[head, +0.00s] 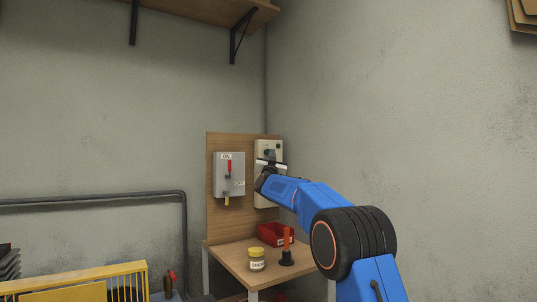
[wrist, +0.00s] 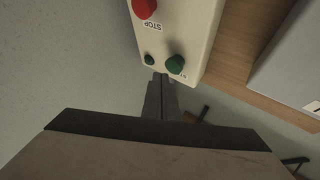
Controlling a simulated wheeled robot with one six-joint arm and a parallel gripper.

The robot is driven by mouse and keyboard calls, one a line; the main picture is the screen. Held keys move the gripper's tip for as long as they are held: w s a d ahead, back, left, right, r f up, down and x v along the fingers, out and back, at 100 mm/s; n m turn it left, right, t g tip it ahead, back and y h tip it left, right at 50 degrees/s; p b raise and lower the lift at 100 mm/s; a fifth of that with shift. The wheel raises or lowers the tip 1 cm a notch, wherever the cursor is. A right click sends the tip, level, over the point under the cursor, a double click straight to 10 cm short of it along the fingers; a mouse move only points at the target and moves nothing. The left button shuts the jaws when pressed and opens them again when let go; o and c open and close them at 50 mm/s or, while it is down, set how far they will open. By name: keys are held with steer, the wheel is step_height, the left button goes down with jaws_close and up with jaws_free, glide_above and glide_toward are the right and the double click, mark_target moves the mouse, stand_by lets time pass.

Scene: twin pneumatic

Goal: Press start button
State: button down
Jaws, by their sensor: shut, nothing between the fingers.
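The start button is a green knob (wrist: 175,63) near the lower end of a pale control box (wrist: 197,22) in the wrist view, with a partly hidden label by it. A red stop button (wrist: 144,8) labelled STOP and a small dark green round part (wrist: 149,59) are on the same box. My gripper (wrist: 163,80) is shut and empty, its fingertips close to the box beside the green knob. I cannot tell whether they touch. In the head view the control box (head: 275,150) is on the wooden board, partly hidden behind my gripper (head: 270,163).
A grey switch box (head: 230,175) with a red lever marked ON and OFF is left of the control box. Below, a wooden table (head: 235,262) holds a yellow-lidded jar (head: 257,260), a red bin (head: 272,232) and an orange-handled tool (head: 287,248). A shelf (head: 210,12) is above.

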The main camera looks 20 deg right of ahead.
steer(key=shift+w, duration=0.1)
stand_by(0.5)
steer(key=shift+w+a, duration=0.15)
steer(key=shift+w, duration=0.15)
steer(key=shift+w+a, duration=0.15)
steer(key=shift+w, duration=0.35)
stand_by(0.9)
steer(key=shift+s, duration=0.15)
stand_by(0.3)
steer(key=shift+s+d, duration=0.25)
steer(key=shift+s, duration=0.5)
steer(key=shift+s, duration=0.1)
steer(key=s, duration=0.1)
steer(key=s+d, duration=0.1)
steer(key=s, duration=0.2)
steer(key=shift+s+d, duration=0.3)
stand_by(0.4)
